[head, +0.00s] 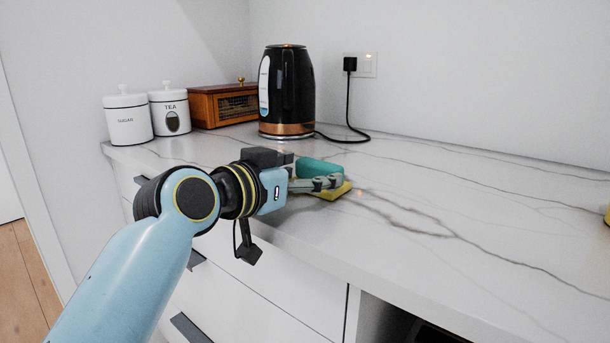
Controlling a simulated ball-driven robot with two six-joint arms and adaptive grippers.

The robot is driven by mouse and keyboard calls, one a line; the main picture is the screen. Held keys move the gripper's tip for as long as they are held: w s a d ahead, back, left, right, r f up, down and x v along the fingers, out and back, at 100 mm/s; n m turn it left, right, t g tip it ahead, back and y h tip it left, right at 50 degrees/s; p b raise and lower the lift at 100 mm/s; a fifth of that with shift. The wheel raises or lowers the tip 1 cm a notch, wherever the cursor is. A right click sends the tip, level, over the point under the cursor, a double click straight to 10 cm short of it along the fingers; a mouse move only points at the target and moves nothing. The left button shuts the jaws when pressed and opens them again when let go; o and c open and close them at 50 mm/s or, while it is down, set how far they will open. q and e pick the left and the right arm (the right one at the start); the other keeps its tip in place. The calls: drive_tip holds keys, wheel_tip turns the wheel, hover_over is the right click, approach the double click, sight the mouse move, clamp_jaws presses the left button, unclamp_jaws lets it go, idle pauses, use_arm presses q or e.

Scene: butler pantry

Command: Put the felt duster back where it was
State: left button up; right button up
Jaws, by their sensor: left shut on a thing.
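The felt duster (319,168) has a teal upper part and a yellow underside that shows at its right end. It is at the front part of the marble counter, left of the picture's middle. My left gripper (328,182) reaches in from the left and is shut on the duster, its fingers covering part of the near side. The yellow underside is at or just above the counter; I cannot tell whether it touches. My right gripper is not in view.
A black kettle (288,88) with a cord to a wall socket (362,65) stands behind. A wooden box (222,106), a tea canister (170,110) and a sugar canister (127,118) stand at the back left. A yellow thing (607,217) is cut off at the right edge.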

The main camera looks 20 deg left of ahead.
use_arm(q)
drive_tip(key=o, duration=1.3)
drive_tip(key=shift+f, duration=0.1)
drive_tip(key=shift+c, duration=0.2)
drive_tip(key=shift+o, duration=1.5)
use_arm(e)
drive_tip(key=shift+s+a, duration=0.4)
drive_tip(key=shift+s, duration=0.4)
use_arm(q)
drive_tip(key=shift+s, duration=0.25)
drive_tip(key=p+v, duration=0.1)
drive_tip(key=v, duration=1)
drive_tip(key=shift+s+a, duration=0.15)
drive_tip(key=shift+s, duration=0.05)
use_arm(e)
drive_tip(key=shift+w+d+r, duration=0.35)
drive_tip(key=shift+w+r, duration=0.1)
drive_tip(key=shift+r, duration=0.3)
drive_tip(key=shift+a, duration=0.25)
